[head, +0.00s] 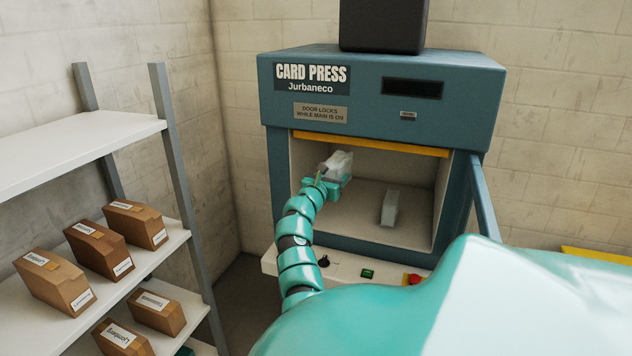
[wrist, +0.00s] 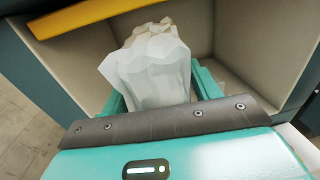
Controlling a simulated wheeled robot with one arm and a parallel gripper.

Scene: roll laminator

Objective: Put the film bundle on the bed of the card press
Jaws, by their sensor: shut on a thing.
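The film bundle (head: 338,164) is a pale, crumpled, translucent bundle. My gripper (head: 326,184) is shut on it and holds it inside the open chamber of the card press (head: 384,83). In the wrist view the bundle (wrist: 150,68) sits between the two teal fingers, with the chamber walls behind it. The bed (head: 415,231) is the pale chamber floor. The bundle appears above the bed, toward the left side. I cannot tell whether it touches anything there.
A yellow strip (head: 370,143) edges the top of the opening. The door (head: 486,197) stands open at right. A control ledge with a black knob (head: 323,261) and green switch (head: 367,273) runs below. Shelves with boxes (head: 102,247) stand left.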

